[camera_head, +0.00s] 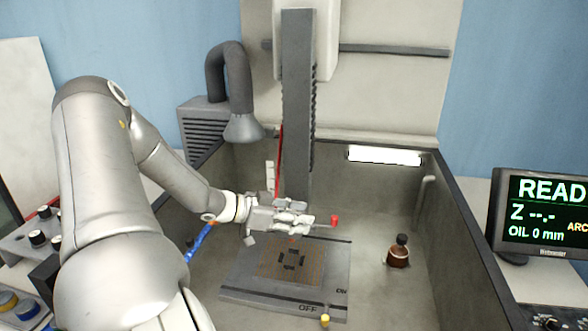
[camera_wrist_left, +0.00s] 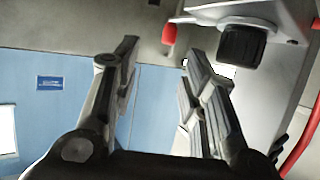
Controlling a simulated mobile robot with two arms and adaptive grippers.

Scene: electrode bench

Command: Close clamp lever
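The clamp lever (camera_head: 334,221) shows as a red knob on a thin rod below the machine's grey column. In the left wrist view the red knob (camera_wrist_left: 168,34) sits beyond my fingers, beside a pale clamp body (camera_wrist_left: 220,10) with a dark square block (camera_wrist_left: 242,46). My left gripper (camera_head: 303,220) comes in from the left, just left of the knob, and hides much of the clamp. In the left wrist view its fingers (camera_wrist_left: 161,50) are spread with nothing between them. I cannot tell whether a finger touches the lever rod. My right gripper is in neither view.
Below is a grey plate (camera_head: 240,296) marked ON and OFF, with a yellow-tipped knob (camera_head: 325,320). A brown bottle (camera_head: 398,256) stands to the right on the tank floor. The column (camera_head: 298,100) rises behind my gripper. A monitor (camera_head: 545,215) stands outside the tank at right.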

